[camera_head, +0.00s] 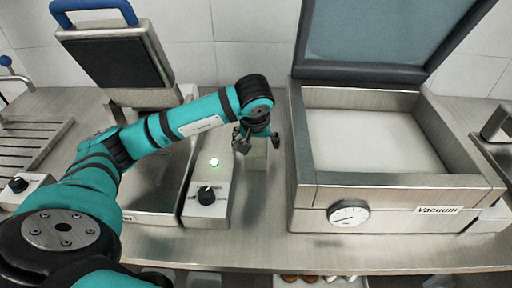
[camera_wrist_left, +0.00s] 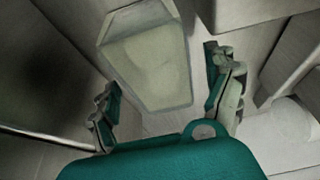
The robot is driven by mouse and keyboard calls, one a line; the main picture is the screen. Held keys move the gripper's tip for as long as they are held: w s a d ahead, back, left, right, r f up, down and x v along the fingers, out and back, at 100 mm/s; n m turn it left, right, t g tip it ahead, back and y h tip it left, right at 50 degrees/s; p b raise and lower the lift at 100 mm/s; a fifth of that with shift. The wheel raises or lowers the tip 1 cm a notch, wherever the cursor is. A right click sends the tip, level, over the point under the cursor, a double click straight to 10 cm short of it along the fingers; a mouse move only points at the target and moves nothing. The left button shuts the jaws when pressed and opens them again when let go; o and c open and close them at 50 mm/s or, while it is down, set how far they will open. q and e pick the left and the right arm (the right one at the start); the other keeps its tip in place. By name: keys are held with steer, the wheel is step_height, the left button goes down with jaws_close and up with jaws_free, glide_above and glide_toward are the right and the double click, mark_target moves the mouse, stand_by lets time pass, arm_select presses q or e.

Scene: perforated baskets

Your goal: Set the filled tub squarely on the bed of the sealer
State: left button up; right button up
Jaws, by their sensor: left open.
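The tub (camera_wrist_left: 145,60) is a pale, translucent, tapered container in the left wrist view. It lies between the two spread fingers of my left gripper (camera_wrist_left: 165,100), with a gap on the right side. In the head view my left gripper (camera_head: 257,139) points down over the tub (camera_head: 258,160), which stands on the counter just left of the sealer and is partly hidden. The contents are too blurred to make out. The sealer (camera_head: 325,192) is a metal box marked "Vacuum", with its lid (camera_head: 385,30) raised. Its pale bed (camera_head: 365,140) is bare.
A device with a black knob (camera_head: 206,195), a lit green button and a raised dark lid (camera_head: 117,62) stands left of the tub. A slatted metal rack (camera_head: 30,140) is at the far left. The counter's front strip (camera_head: 330,252) is clear. The sealer's walls rise around its bed.

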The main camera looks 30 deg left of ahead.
arm_select(q)
steer(key=shift+f+b, duration=0.25)
steer(key=shift+b, duration=0.1)
stand_by(0.3)
steer(key=c, duration=1.6)
steer(key=shift+r, duration=0.15)
